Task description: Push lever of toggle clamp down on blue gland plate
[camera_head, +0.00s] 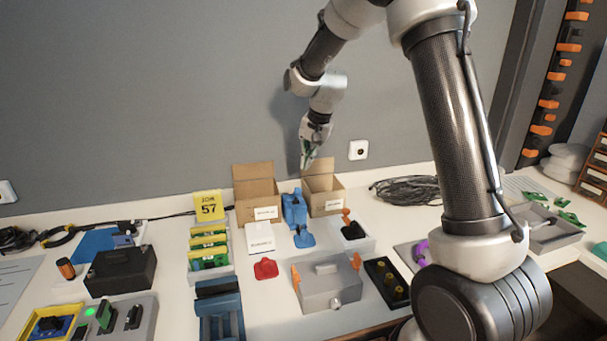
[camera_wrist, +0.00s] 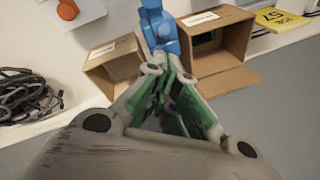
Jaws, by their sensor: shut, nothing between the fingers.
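A blue upright piece (camera_head: 294,208) stands between two open cartons, with a blue foot (camera_head: 304,239) in front. It also shows in the wrist view (camera_wrist: 157,22), just beyond my fingertips. I cannot make out a toggle clamp lever on it. A flat blue plate (camera_head: 93,244) lies at the left, with a small dark fixture (camera_head: 124,234) at its right end. I cannot tell which blue part is the gland plate. My gripper (camera_head: 306,164) hangs in the air above and behind the blue upright piece. Its green-padded fingers (camera_wrist: 174,66) are shut and empty.
One carton (camera_head: 254,184) stands left of the blue piece and another (camera_head: 323,183) right of it. A white box with an orange knob (camera_head: 347,213) stands front right. A grey box (camera_head: 326,290) is nearer. Black cable (camera_head: 405,190) lies right. A yellow sign (camera_head: 208,205) is left.

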